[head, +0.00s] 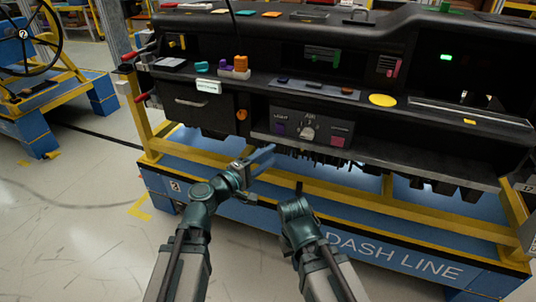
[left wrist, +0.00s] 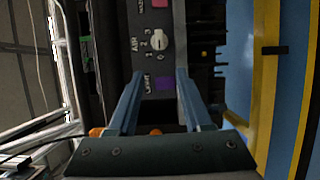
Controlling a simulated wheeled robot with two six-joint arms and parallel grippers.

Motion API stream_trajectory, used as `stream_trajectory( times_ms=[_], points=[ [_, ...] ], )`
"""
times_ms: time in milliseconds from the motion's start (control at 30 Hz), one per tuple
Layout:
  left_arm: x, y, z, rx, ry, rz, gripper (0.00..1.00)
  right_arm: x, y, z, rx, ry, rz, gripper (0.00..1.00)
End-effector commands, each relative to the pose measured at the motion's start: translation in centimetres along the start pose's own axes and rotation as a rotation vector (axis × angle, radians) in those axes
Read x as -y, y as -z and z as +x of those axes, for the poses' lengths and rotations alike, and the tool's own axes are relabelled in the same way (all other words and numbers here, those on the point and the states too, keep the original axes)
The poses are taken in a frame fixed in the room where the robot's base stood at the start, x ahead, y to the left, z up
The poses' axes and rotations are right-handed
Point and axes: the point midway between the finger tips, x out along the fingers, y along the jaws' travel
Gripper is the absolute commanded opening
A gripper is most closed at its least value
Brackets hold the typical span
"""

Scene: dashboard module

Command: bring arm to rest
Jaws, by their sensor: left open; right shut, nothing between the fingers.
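My left gripper (head: 267,157) is open and empty in front of the dashboard's lower front, just left of and below the control panel (head: 289,142). The left wrist view shows its two blue fingers (left wrist: 159,74) apart, with the panel's light knob (left wrist: 159,41) and purple square (left wrist: 163,82) beyond them. The knob also shows in the head view (head: 308,133). I cannot tell any contact between fingers and panel. My right gripper (head: 299,188) is lower, in front of the cart's yellow rail, shut and empty. Its fingers are mostly hidden behind its wrist.
The black dashboard module (head: 208,118) rests on a blue and yellow cart (head: 385,246). Small coloured parts, a yellow disc (head: 382,100) and an orange-purple block (head: 236,68) are on its ledge. Another cart with a steering wheel (head: 26,35) stands left. The floor at lower left is clear.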

Motion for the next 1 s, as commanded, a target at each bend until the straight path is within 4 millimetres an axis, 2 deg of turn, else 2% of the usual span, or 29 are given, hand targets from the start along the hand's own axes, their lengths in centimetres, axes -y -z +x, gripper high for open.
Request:
stream_trajectory(
  times_ms=[300,433,567,667,800,900,1000],
  points=[
    [0.1,0.0,0.0,0.002,0.002,0.003,0.50,0.0,0.0,0.0,0.000,0.000,0.000,0.00],
    [1.4,-0.8,0.1,0.043,0.061,0.064,0.50,0.0,0.0,0.0,0.000,0.000,0.000,0.00],
    [5.4,-2.7,-0.5,0.155,0.232,0.219,0.50,0.0,0.0,0.0,0.000,0.000,0.000,0.00],
    [9.7,-3.7,-2.0,0.262,0.419,0.355,0.50,0.0,0.0,0.0,0.000,0.000,0.000,0.00],
    [15.3,-3.7,-5.8,0.398,0.705,0.513,0.50,0.0,0.0,0.0,0.000,0.000,0.000,0.00],
    [18.3,-2.8,-9.0,0.472,0.898,0.592,0.50,0.0,0.0,0.0,0.000,0.000,0.000,0.00],
    [20.1,-1.7,-12.0,0.525,1.066,0.646,0.50,0.0,0.0,0.0,0.000,0.000,0.000,0.00]
  ],
)
